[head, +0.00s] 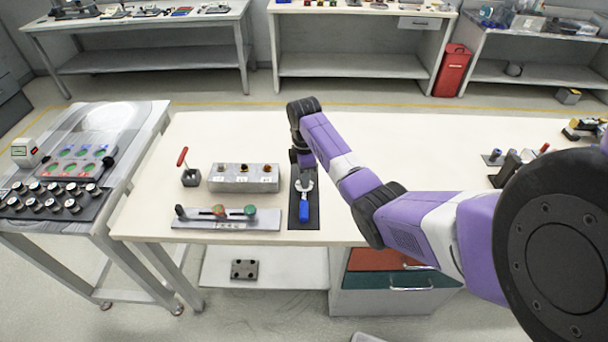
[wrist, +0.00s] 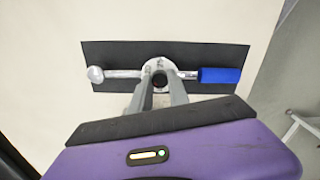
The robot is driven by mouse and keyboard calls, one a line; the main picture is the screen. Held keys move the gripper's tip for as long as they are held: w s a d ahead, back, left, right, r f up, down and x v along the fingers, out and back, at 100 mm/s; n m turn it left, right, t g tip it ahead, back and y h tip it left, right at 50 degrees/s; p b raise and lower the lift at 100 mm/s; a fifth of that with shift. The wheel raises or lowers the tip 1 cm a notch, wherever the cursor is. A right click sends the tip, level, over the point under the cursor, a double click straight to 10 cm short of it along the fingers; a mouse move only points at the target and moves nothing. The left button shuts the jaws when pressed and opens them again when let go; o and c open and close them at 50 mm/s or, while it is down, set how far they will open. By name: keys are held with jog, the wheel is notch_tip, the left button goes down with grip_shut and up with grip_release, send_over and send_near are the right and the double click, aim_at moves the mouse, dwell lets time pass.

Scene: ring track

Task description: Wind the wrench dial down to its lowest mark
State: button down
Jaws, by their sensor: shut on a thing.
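The torque wrench lies on a black mat (wrist: 215,55) on the white table. Its blue handle (head: 304,211) points to the table's front edge in the head view; in the wrist view the blue handle (wrist: 219,75) is at the right and the silver head (wrist: 96,74) at the left. A round pale dial (wrist: 157,70) sits mid-shaft. My gripper (wrist: 158,88) reaches down over the dial, its two fingers closed on it from either side. The dial's marks are too small to read. In the head view my gripper (head: 304,180) partly covers the wrench's far end.
A grey block with several knobs (head: 243,178) stands left of the mat. The table (head: 420,135) is bare behind my arm.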

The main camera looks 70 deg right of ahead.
jog(key=n+p, duration=0.1)
jog(key=n, duration=0.5)
jog(key=shift+p, duration=0.4)
jog(key=n, duration=0.5)
jog(key=shift+n+p, duration=0.4)
jog(key=c, duration=1.2)
grip_release()
jog(key=shift+c, duration=0.2)
jog(key=shift+r+b, duration=0.5)
jog(key=shift+r, duration=3.4)
